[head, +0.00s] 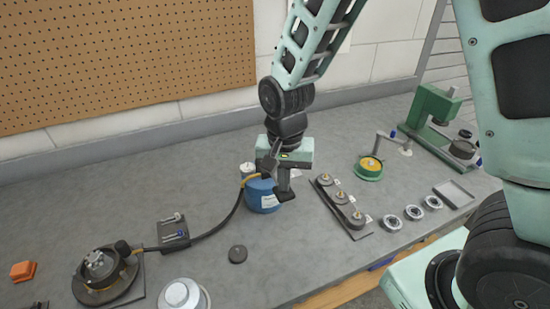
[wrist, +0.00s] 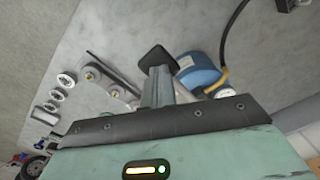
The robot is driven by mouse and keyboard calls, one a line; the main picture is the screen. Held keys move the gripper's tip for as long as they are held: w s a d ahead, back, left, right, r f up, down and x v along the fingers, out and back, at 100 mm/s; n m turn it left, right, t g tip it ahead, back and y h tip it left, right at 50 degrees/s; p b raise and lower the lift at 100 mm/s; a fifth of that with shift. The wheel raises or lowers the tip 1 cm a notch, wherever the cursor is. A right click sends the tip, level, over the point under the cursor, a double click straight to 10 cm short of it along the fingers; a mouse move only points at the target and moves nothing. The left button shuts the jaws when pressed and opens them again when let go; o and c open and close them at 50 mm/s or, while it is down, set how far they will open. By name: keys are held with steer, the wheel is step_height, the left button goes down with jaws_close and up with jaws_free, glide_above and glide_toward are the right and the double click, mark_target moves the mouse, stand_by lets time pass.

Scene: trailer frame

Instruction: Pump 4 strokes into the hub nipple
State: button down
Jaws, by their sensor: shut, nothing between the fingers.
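A blue grease pump (head: 262,196) stands on the grey bench, and it also shows in the wrist view (wrist: 197,70). A dark hose (head: 218,222) runs from it to the left, towards a dark hub (head: 100,268) on a flat plate. The hose end sits at the hub's upper right; the nipple itself is too small to make out. My gripper (head: 285,194) is shut and empty, pointing down just right of the pump. In the wrist view its fingers (wrist: 158,60) are beside the blue body. I cannot tell whether they touch it. The pump's handle is not clear behind my gripper.
A dark rail with several round parts (head: 341,205) lies right of the pump, with bearing rings (head: 413,212) beyond. A green press (head: 436,112) stands far right.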

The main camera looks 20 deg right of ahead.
steer(key=shift+w+r+p, duration=0.2)
steer(key=shift+r+p, duration=0.6)
steer(key=shift+r, duration=0.15)
steer(key=shift+w+r+p, duration=0.15)
steer(key=shift+r+p, duration=0.6)
steer(key=shift+r, duration=0.15)
steer(key=shift+w+r+p, duration=0.2)
steer(key=shift+r+p, duration=0.6)
steer(key=shift+r, duration=0.15)
steer(key=shift+f, duration=0.1)
steer(key=shift+s+f+b, duration=0.2)
steer(key=shift+f+b, duration=0.25)
steer(key=shift+f, duration=0.15)
steer(key=shift+s+f+b, duration=0.15)
steer(key=shift+f+b, duration=0.3)
steer(key=shift+f, duration=0.25)
steer(key=shift+s+f+b, duration=0.15)
steer(key=shift+f+b, duration=0.65)
steer(key=shift+f, duration=0.3)
